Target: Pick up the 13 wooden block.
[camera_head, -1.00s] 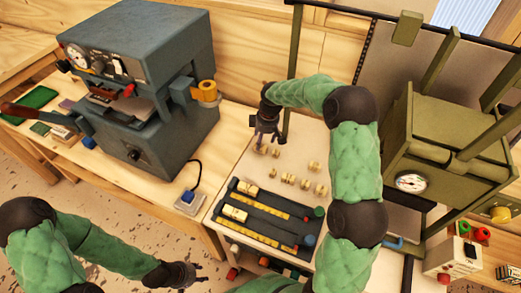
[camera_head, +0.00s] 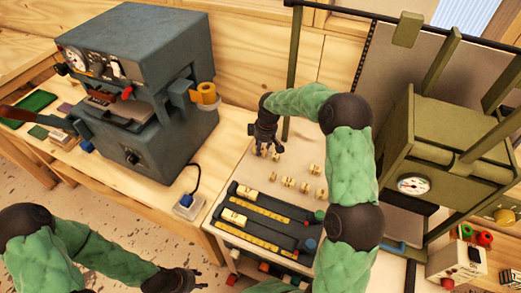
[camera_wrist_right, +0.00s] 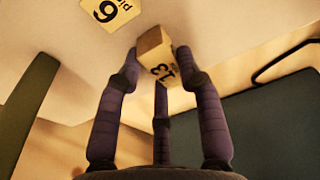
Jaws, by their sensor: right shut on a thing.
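The 13 wooden block (camera_wrist_right: 158,62) is between the fingers of my right gripper (camera_wrist_right: 162,75) in the right wrist view, its printed number facing the camera. The fingers are shut on it from both sides. In the head view my right gripper (camera_head: 266,143) hangs over the far part of the white table, and the block in it is too small to make out. My left gripper (camera_head: 195,280) is at the bottom of the head view, away from the table; its fingers appear spread and empty.
Several other small wooden blocks (camera_head: 305,186) stand on the white table, one marked 6 (camera_wrist_right: 112,12). A black rack with yellow scales (camera_head: 268,217) lies in front. A grey machine (camera_head: 150,90) stands left and a green press (camera_head: 445,140) right.

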